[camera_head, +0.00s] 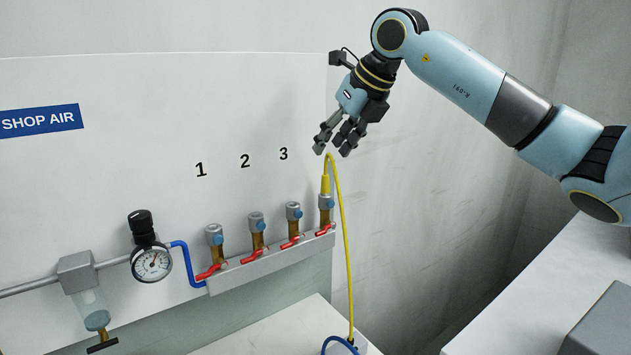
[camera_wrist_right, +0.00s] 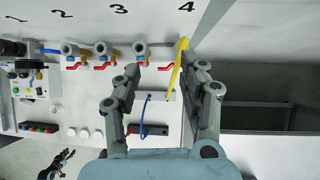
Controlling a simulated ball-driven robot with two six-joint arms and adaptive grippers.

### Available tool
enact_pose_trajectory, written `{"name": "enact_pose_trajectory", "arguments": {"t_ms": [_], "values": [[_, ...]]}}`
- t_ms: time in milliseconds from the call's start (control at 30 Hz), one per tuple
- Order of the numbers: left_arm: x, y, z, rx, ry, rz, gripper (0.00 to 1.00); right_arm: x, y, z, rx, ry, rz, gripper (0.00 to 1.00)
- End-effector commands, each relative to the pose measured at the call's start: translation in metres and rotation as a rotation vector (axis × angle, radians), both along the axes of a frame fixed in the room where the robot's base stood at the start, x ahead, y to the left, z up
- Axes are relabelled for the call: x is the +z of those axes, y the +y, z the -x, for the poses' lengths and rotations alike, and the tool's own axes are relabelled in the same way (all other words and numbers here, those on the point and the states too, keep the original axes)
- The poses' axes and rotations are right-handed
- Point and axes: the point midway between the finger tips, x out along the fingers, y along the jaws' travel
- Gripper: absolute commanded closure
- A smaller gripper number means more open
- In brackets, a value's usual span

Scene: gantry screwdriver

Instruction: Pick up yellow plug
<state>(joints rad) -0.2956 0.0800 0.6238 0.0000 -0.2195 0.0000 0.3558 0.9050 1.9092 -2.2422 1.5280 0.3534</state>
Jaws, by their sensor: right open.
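The yellow plug (camera_head: 325,185) stands upright in the rightmost outlet (camera_head: 326,203) of the wall manifold. Its yellow hose (camera_head: 346,250) arches over the top and hangs down to the right. My right gripper (camera_head: 332,151) is open and empty, just above the hose arch, with its fingers pointing down. In the right wrist view, my right gripper (camera_wrist_right: 167,68) has its fingers spread, with the yellow hose (camera_wrist_right: 175,75) between them, nearer the right finger. The plug's own body is hard to make out there.
The manifold rail (camera_head: 270,266) carries several outlets with red levers (camera_head: 290,242). A pressure gauge (camera_head: 152,263) and a blue hose (camera_head: 187,262) are at its left. A white surface (camera_head: 560,290) stands at the lower right. The wall right of the hose is bare.

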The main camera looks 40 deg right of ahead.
Motion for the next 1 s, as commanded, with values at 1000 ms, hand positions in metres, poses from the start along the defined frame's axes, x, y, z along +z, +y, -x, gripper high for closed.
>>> {"name": "enact_pose_trajectory", "arguments": {"t_ms": [1000], "values": [[0.032, 0.0, 0.003, 0.0, 0.004, 0.0, 0.6, -0.085, -0.033, -0.049, -0.053, 0.034, 0.077, 0.58]]}}
